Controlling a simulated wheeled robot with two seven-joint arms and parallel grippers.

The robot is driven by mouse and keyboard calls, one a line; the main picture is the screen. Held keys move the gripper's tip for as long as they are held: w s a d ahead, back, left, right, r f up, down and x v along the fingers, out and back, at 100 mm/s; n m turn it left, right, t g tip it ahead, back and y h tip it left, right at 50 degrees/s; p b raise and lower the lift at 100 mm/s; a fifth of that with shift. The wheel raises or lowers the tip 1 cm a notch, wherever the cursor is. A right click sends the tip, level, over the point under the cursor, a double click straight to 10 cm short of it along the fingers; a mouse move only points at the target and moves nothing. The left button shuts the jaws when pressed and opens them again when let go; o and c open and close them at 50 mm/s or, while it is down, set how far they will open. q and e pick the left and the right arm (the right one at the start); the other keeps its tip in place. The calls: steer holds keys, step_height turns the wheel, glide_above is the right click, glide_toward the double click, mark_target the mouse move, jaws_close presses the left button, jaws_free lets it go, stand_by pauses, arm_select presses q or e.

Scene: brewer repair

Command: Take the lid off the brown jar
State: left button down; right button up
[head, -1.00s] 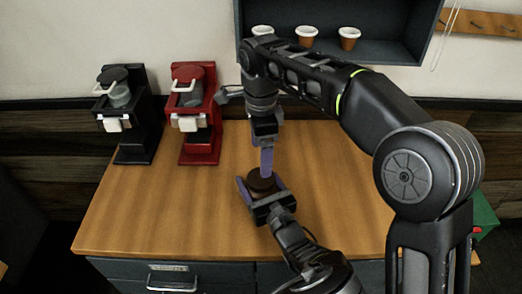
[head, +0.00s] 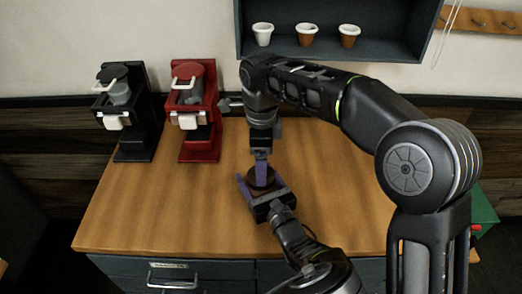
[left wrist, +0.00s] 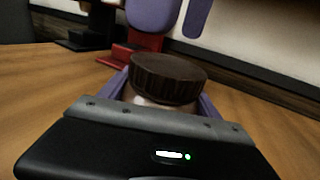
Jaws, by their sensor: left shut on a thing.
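The jar stands on the wooden table with a dark brown ribbed lid (left wrist: 168,78) on top. The lid also shows in the head view (head: 262,183). Only a pale strip of the jar body (left wrist: 150,102) shows below the lid in the left wrist view; the rest is hidden. My left gripper (head: 262,187) is shut on the jar from the near side, its purple fingers on either side of the body. My right gripper (left wrist: 176,28) points down from above, its purple fingers apart, with a gap between them and the lid.
A black brewer (head: 125,110) and a red brewer (head: 196,115) stand at the back left of the table (head: 150,215). Several small cups (head: 306,36) sit on the wall shelf. My right arm crosses over the table's right side. The table's left front is clear.

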mark_target(251, 179)
steer(key=shift+f, duration=1.95)
steer(key=shift+c, duration=0.4)
